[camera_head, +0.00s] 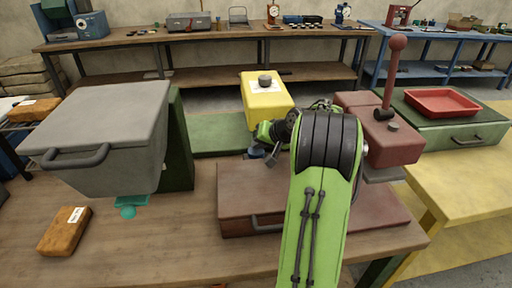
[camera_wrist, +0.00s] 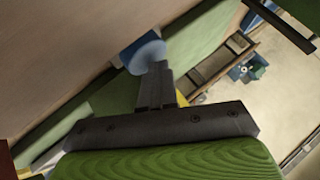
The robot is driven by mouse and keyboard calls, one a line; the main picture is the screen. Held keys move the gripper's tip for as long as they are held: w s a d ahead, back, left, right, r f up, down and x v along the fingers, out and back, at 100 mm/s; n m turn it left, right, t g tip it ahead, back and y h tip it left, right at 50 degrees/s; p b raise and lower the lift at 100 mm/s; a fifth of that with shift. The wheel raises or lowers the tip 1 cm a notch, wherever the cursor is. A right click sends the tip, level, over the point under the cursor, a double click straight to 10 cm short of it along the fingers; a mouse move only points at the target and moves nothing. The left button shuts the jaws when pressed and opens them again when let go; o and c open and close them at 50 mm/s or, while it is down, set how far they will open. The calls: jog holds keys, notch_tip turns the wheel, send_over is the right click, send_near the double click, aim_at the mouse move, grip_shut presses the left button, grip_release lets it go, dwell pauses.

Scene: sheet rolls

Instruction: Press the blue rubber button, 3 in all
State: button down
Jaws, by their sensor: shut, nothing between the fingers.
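The blue rubber button (camera_wrist: 143,54) is a rounded, pale blue cap on a darker blue base, in the upper middle of the wrist view. In the head view a small part of it (camera_head: 256,154) shows at the back edge of the brown box, mostly hidden by my arm. My gripper (camera_wrist: 160,68) is shut and empty. Its fingertips overlap the edge of the cap in the wrist view; I cannot tell whether they touch it. In the head view my gripper (camera_head: 271,153) is partly hidden behind my green arm.
The brown box (camera_head: 245,185) with a handle lies under my arm. A yellow box (camera_head: 267,100) stands behind it. A red machine with a lever (camera_head: 388,135) stands right, a big grey bin (camera_head: 105,120) left.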

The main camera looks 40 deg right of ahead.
aim_at(259, 151)
jog(key=shift+r+p, duration=1.3)
jog(key=shift+r, duration=0.05)
notch_tip(259, 151, up, 5)
jog(key=p, duration=0.4)
jog(key=shift+p, duration=0.3)
dwell(1.7)
